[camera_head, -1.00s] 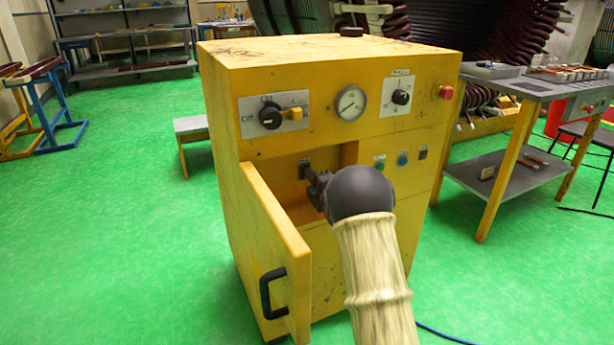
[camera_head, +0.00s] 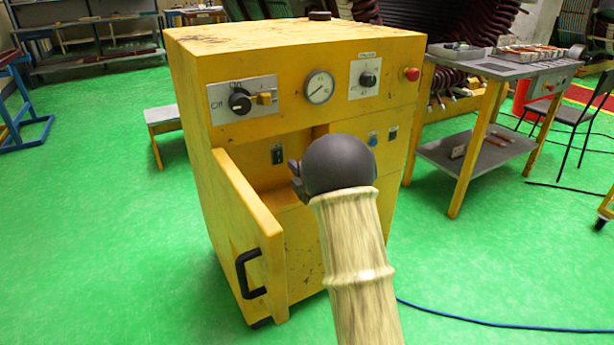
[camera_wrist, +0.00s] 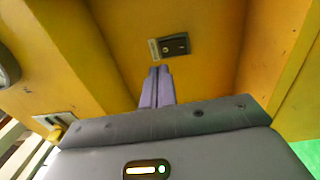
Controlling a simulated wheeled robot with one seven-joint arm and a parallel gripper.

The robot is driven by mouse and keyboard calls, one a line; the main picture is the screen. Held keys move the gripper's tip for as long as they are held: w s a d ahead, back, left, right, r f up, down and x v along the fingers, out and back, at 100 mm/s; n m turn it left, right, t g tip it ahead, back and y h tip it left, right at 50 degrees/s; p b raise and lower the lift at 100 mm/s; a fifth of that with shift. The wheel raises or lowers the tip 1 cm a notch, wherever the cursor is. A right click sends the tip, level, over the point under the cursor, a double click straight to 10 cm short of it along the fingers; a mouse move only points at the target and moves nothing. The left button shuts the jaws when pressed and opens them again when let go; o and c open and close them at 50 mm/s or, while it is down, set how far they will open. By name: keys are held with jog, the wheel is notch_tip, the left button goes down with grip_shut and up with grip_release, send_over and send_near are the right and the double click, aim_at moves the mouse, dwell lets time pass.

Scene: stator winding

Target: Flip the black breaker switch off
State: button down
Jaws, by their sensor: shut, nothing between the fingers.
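The yellow cabinet (camera_head: 300,60) stands with its lower front door (camera_head: 235,240) swung open. The small black breaker switch (camera_head: 278,154) is on the back wall of the recess behind the door. In the wrist view the black breaker (camera_wrist: 175,44) sits on the yellow wall beside a small pale label, just beyond my fingertips. Its on or off position is too small to read. My gripper (camera_wrist: 158,72) is shut and empty, its fingertips a little below the breaker in that view and apart from it. In the head view my dark wrist hides most of the gripper.
Above the recess are a black rotary knob (camera_head: 240,101), a gauge (camera_head: 319,87), a selector dial (camera_head: 368,79) and a red button (camera_head: 412,74). The door's black handle (camera_head: 250,274) faces outward. A work table (camera_head: 480,150) stands at the right.

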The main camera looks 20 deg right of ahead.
jog(key=r+p+v, duration=0.1)
jog(key=v, duration=0.5)
jog(key=shift+s+r, duration=0.15)
jog(key=shift+s, duration=0.2)
jog(key=shift+w+d, duration=0.15)
